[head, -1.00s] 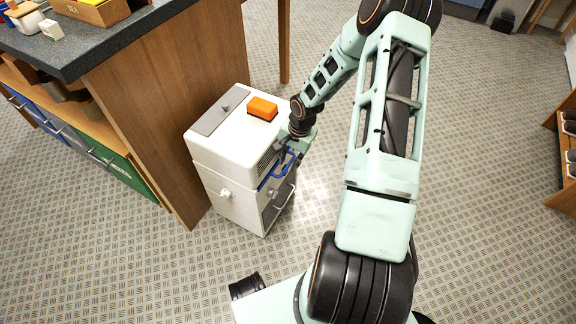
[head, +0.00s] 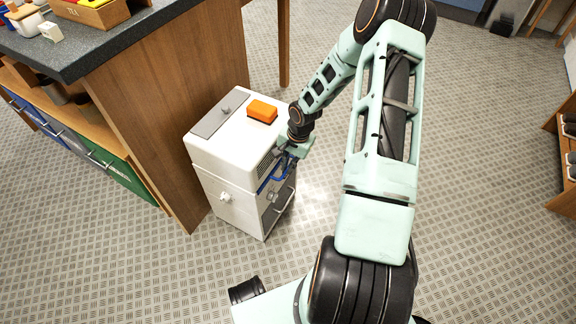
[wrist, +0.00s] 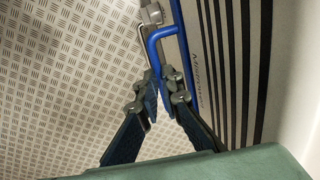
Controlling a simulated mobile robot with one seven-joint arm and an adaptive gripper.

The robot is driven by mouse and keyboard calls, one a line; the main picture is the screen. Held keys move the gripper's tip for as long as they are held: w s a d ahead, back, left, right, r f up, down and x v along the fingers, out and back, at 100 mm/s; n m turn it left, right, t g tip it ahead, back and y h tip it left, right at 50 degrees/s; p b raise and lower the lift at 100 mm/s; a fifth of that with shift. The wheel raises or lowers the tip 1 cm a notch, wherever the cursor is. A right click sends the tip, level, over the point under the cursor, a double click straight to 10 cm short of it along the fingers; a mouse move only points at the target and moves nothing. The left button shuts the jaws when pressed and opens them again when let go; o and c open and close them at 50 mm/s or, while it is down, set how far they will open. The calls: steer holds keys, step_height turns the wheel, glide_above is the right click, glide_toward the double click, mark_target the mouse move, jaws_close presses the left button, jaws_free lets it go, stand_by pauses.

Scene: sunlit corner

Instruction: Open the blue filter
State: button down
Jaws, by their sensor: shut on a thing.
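The blue filter (head: 264,184) is a blue strip with a bar-like blue handle (wrist: 160,34) on the vented right side of a white cabinet (head: 219,159). My gripper (head: 286,166) is at that side, reaching in from the upper right. In the wrist view, my gripper's fingers (wrist: 160,92) are closed around the lower end of the blue handle. The top of the handle bends over towards a grey fitting. In the head view, my wrist and fingers partly hide the filter, and how far it stands out from the cabinet is hard to tell.
An orange block (head: 262,111) and a grey panel (head: 220,112) are on the cabinet top. A metal bar handle (head: 279,212) is below the filter. A wooden counter (head: 172,108) stands close on the left. The patterned floor (head: 480,130) to the right is clear.

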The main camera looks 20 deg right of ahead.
stand_by(0.3)
steer(key=c, duration=2.1)
jaws_free()
steer(key=shift+s+f, duration=0.1)
steer(key=r, duration=0.4)
steer(key=s+d+r, duration=0.1)
steer(key=r, duration=0.7)
steer(key=shift+s+d, duration=0.15)
steer(key=shift+s, duration=0.15)
